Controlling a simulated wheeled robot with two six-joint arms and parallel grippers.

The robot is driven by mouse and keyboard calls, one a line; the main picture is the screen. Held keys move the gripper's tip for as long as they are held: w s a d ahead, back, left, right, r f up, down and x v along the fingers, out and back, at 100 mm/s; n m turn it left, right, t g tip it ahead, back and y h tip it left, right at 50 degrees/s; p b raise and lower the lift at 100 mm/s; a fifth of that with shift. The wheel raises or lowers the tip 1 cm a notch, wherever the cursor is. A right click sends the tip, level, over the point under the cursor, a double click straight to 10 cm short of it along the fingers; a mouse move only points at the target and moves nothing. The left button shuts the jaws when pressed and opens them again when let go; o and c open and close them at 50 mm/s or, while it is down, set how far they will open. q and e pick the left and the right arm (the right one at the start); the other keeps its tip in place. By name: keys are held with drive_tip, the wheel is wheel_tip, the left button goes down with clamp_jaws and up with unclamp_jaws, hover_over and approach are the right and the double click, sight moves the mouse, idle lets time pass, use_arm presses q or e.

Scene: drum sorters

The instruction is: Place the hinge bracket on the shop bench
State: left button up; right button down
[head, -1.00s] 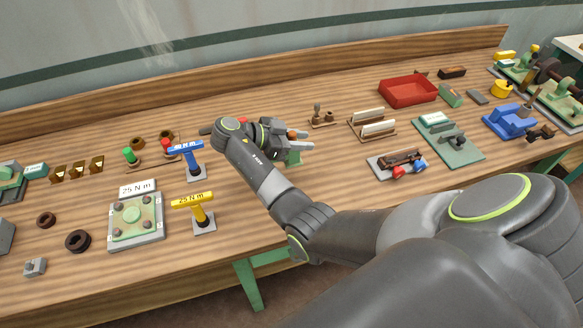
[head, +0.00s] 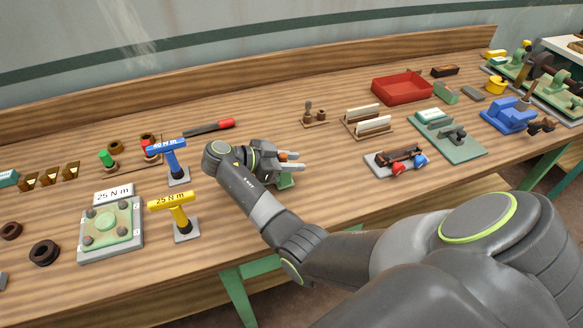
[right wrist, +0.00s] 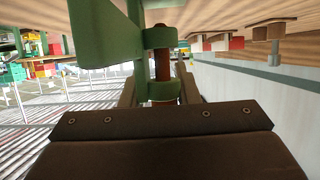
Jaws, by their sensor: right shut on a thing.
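My right gripper (head: 288,162) is shut on the hinge bracket and is over the front half of the shop bench (head: 330,192). The green hinge bracket (head: 286,181) shows just under the fingers, mostly hidden by the gripper. In the right wrist view the bracket (right wrist: 105,30) is large, with green knuckles around a brown pin, between the fingers. The wooden bench top shows along the upper part of that view. I cannot tell whether the bracket touches the bench. My left gripper is not in view.
A yellow torque tool (head: 178,208) and a blue one (head: 172,160) stand left of the gripper. A red-handled tool (head: 215,127) lies behind it. A small vise-like fixture (head: 397,160) is to the right. Bare wood lies around the gripper, with the bench's front edge close.

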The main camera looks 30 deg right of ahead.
drive_tip(key=shift+f, duration=0.15)
drive_tip(key=c, duration=1.1)
unclamp_jaws()
drive_tip(key=shift+r+p, duration=0.3)
drive_tip(key=p+v, duration=0.9)
drive_tip(key=v, duration=0.3)
drive_tip(key=shift+f, duration=0.1)
